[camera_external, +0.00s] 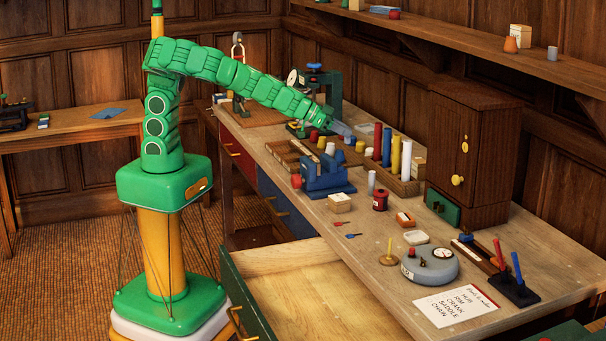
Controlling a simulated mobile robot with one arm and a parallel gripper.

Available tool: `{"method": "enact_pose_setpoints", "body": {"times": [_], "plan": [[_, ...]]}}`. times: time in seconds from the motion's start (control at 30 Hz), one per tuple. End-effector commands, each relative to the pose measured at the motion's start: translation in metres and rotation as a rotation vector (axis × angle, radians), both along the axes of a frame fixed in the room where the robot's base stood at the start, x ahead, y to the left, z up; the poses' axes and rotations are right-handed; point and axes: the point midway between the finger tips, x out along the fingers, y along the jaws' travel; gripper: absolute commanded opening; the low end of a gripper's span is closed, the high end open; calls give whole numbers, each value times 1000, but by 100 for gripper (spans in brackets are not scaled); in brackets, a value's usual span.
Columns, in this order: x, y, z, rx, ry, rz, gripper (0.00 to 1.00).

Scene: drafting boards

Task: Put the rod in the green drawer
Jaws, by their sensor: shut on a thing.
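My gripper (342,129) is at the end of my outstretched arm, over the back part of the workbench. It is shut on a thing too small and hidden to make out. Near it, to the right, upright rods stand in a wooden holder: a red rod (378,141), a blue rod (387,146), a yellow rod (396,153) and a white rod (406,160). I cannot tell which rod the task means. A large drawer with a green front (246,296) is pulled out at the bench's front, and its visible inside is bare.
A blue vise-like block (325,178) stands mid-bench. A grey round device (430,266), a note card (457,305) and a pen stand (514,290) lie front right. Red and blue drawer fronts are shut.

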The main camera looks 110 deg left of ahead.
Motion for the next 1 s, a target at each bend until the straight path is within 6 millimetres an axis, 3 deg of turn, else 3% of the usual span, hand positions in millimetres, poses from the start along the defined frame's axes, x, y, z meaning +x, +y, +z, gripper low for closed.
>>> {"method": "enact_pose_setpoints", "body": {"times": [0.13, 0.53, 1.0], "plan": [[-8, 13, -4, 0, 1, 72, 0], [-17, 27, -7, 2, 1, 148, 0], [-56, 73, -15, -3, 1, 436, 0]]}}
